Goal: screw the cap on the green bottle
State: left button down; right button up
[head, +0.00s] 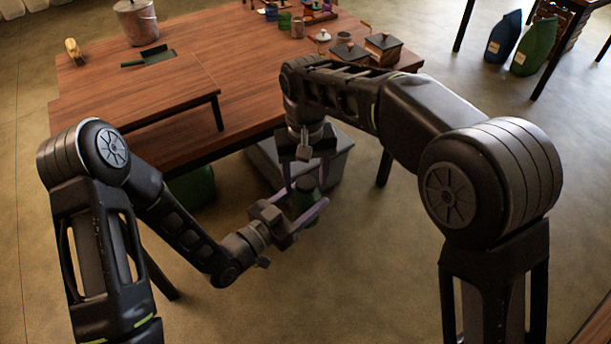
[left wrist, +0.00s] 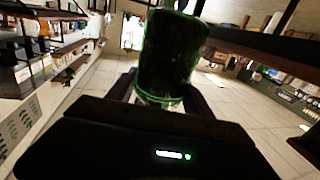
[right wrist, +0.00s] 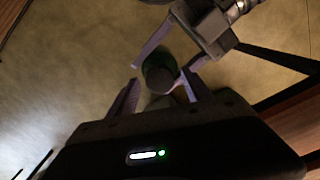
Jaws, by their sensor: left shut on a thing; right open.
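The green bottle (head: 306,187) is held in the air in front of the table. My left gripper (head: 303,205) is shut on it from the left. The bottle fills the middle of the left wrist view (left wrist: 168,60). My right gripper (head: 304,172) points down from above, its fingers open near the bottle's top. In the right wrist view the dark green bottle (right wrist: 159,74) shows between and just beyond the open fingers; I cannot tell whether they touch it. I cannot make out a separate cap; the fingers and dark shading hide the bottle's top.
The wooden table (head: 180,75) lies behind my arms. A grey bin (head: 335,165) stands under its near edge, close behind the grippers. Floor in front is clear.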

jog(key=shift+r, duration=2.2)
jog(key=shift+d, duration=0.1)
jog(key=shift+c, duration=0.5)
jog(key=shift+w+d, duration=0.1)
jog(key=shift+w, duration=0.05)
jog(key=shift+w+r, duration=0.15)
jog(key=shift+r, duration=0.1)
jog(key=n, duration=0.1)
jog(key=r+n, duration=0.1)
jog(key=n, duration=0.1)
jog(key=r+n, duration=0.1)
jog(key=n, duration=0.1)
jog(key=shift+a+r, duration=0.2)
jog(key=shift+a, duration=0.1)
jog(key=shift+s+r+n, duration=0.2)
jog(key=shift+r+n, duration=0.05)
jog(key=shift+n, duration=0.75)
jog(key=shift+d+n, duration=0.1)
jog(key=shift+n, duration=0.8)
